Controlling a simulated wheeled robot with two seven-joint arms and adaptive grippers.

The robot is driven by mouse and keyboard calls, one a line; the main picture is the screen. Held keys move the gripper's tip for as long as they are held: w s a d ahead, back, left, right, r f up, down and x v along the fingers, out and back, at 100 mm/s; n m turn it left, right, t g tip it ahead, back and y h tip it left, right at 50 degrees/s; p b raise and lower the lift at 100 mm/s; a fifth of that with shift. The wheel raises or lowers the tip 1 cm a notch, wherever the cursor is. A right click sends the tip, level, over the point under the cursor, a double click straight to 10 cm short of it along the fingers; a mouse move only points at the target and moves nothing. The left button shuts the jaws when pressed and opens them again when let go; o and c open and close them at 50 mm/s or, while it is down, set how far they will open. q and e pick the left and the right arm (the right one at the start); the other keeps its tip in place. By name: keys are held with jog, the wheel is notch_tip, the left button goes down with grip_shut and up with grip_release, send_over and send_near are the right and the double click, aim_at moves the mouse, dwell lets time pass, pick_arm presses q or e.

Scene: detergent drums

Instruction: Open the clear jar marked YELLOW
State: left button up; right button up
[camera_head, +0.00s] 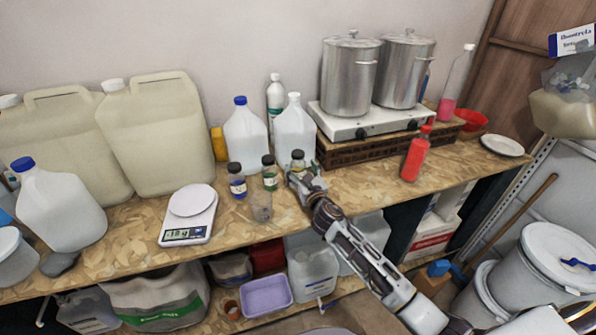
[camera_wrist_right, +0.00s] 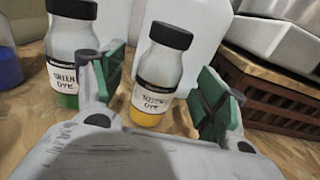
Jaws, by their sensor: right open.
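The clear jar marked YELLOW (camera_wrist_right: 158,75) stands upright with its black lid on and yellow dye at its bottom. It also shows in the head view (camera_head: 298,160), on the wooden bench in front of the white jugs. My right gripper (camera_head: 304,174) reaches in from the lower right and is open. In the right wrist view its green-padded fingers (camera_wrist_right: 164,92) stand to either side of the jar, with a gap visible at the right. I cannot tell whether the left finger touches the jar. My left gripper is not in view.
The green dye jar (camera_wrist_right: 72,55) stands close left of the left finger, and the blue dye jar (camera_head: 237,181) is farther left. A clear beaker (camera_head: 261,207) stands near the front. A brown crate (camera_head: 345,152) under the hot plate is at the right.

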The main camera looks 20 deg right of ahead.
aim_at(300, 162)
jog(key=shift+w+f, duration=0.1)
jog(key=shift+w, duration=1.8)
jog(key=c, duration=1.3)
jog(key=shift+r+p, duration=0.45)
jog(key=shift+r, duration=0.65)
jog(key=shift+r+p, duration=0.5)
jog(key=shift+r, duration=3.45)
